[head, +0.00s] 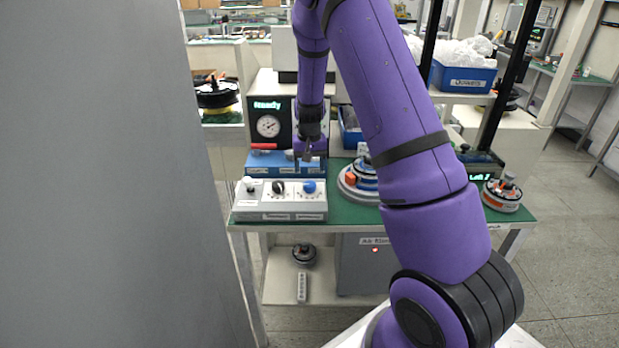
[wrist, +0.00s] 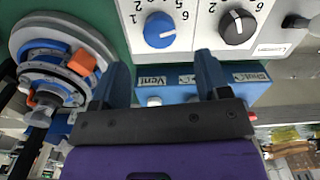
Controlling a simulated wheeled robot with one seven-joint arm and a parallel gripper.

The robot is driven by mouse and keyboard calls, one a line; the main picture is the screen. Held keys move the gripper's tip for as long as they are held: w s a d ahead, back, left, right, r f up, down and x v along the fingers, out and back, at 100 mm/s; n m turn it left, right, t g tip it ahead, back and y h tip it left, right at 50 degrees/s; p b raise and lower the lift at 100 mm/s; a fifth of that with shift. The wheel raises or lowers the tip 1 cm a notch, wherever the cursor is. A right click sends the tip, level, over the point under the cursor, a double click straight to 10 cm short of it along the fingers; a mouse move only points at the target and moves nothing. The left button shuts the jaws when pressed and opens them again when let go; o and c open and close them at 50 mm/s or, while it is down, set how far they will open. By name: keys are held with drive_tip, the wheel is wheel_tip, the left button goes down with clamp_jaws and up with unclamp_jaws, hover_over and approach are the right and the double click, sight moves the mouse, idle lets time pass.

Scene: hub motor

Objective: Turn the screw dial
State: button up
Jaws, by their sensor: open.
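A light grey control box (head: 280,216) sits at the front left of the green table. I cannot tell which is the screw dial. My gripper (head: 308,158) is above and behind the box. Its two fingers (wrist: 163,70) are apart and empty, clear of the dials.
A round grey fixture (head: 352,192) with blue and orange parts stands to the right. A grey panel (head: 100,180) fills the left.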

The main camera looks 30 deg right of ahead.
sight(309, 183)
drive_tip(key=shift+r, duration=1.95)
